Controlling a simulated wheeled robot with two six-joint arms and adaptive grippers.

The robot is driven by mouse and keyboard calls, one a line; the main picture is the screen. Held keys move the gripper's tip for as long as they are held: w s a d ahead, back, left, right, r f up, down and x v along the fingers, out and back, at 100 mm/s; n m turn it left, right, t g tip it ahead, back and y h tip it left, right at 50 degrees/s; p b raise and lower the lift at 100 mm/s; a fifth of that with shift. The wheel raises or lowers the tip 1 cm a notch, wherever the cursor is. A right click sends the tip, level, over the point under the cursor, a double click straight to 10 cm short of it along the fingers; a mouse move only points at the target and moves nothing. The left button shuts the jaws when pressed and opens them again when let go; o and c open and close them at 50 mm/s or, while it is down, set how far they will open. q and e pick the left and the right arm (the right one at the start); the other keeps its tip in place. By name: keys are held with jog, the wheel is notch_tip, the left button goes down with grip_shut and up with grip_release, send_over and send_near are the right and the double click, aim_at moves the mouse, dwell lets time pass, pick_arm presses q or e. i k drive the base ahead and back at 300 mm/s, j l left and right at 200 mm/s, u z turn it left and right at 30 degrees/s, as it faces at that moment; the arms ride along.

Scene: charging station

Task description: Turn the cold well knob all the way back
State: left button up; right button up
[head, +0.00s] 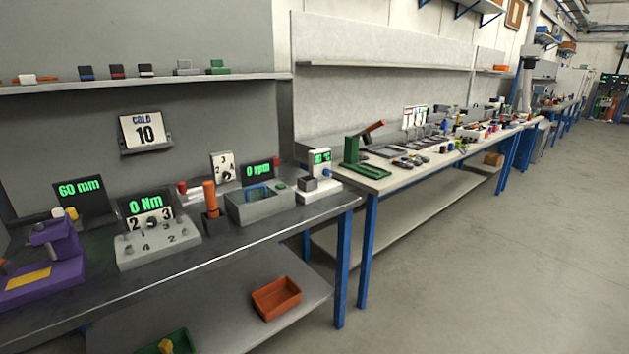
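A small white device with a green-lit display (322,156) stands at the right end of the dark bench; its digits are too small to read surely. A blue knob (327,173) is on its front, and a dark grey square block (307,184) sits on its white base (320,190). This appears to be the cold well. The knob's turn position is too small to tell. A card reading "COLD 10" (148,132) stands on a wall holder above the bench. Neither of my grippers is in view.
Left of the device are a grey bin with a "0 rpm" display (258,171), an orange-handled tool (210,198), a "0 Nm" block (158,243) and a purple fixture (55,262). A second bench (400,178) stands further right. The floor (480,270) at right is clear.

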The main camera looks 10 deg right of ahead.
aim_at(328, 172)
jog(key=i+l+u, duration=0.1)
jog(key=u, duration=0.25)
jog(key=l+u, duration=0.25)
jog(key=u, duration=0.15)
jog(key=i+l+u, duration=0.1)
jog(key=l+u, duration=0.25)
jog(key=j, duration=0.1)
